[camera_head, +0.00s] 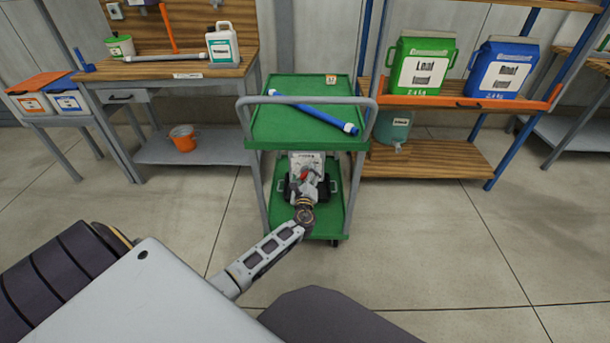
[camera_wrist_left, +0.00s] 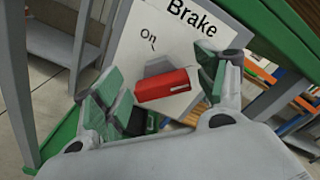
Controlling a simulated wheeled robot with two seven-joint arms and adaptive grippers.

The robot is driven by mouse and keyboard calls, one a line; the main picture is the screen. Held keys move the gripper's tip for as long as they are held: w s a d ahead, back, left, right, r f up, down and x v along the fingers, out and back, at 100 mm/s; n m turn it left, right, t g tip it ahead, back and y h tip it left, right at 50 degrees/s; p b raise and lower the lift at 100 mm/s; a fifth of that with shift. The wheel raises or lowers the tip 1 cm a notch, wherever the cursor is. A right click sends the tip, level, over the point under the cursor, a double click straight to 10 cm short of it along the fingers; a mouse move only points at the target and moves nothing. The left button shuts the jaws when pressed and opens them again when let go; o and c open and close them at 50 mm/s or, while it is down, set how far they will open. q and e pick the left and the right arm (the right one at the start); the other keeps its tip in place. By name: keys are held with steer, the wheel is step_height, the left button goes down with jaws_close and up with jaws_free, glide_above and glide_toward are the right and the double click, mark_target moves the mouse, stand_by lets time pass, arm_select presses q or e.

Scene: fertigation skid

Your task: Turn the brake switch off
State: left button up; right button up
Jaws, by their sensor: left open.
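The brake switch is a red lever (camera_wrist_left: 167,85) on a white plate marked "Brake" and "on" (camera_wrist_left: 160,28). In the head view the plate (camera_head: 308,161) stands low on the green cart, between its two shelves, and the red lever (camera_head: 305,175) shows small in front of it. My left gripper (camera_wrist_left: 157,92) is open, with one finger on each side of the red lever. I cannot tell whether either finger touches it. In the head view the left gripper (camera_head: 305,184) is at the plate, above the lower shelf. My right gripper is not in view.
The green cart (camera_head: 270,130) has a blue tube (camera_head: 316,114) on its top shelf. The lower shelf (camera_head: 332,222) lies under my gripper. A workbench (camera_head: 150,72) stands left, and a shelf rack (camera_head: 460,102) with green and blue jugs stands right. The floor in front is clear.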

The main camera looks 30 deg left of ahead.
arm_select(q)
steer(key=v, duration=1.1)
steer(key=shift+s, duration=0.2)
stand_by(0.7)
steer(key=s+f+n+g+h, duration=0.2)
steer(key=s+f+n+g, duration=0.5)
steer(key=f+n, duration=0.55)
steer(key=s+d+f+n+g+h, duration=0.25)
steer(key=s+d+h, duration=0.2)
steer(key=d, duration=0.25)
steer(key=s+d+f+n+g+h, duration=0.2)
steer(key=s+d+n+g+h, duration=0.1)
steer(key=s+d, duration=0.3)
steer(key=s+d+f+g+p, duration=0.1)
steer(key=s+d+f, duration=0.2)
steer(key=s, duration=0.5)
steer(key=shift+s+d+f+h, duration=0.2)
steer(key=shift+f+h, duration=0.25)
steer(key=shift+f, duration=0.05)
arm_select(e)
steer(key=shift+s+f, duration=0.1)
arm_select(q)
steer(key=shift+f, duration=0.1)
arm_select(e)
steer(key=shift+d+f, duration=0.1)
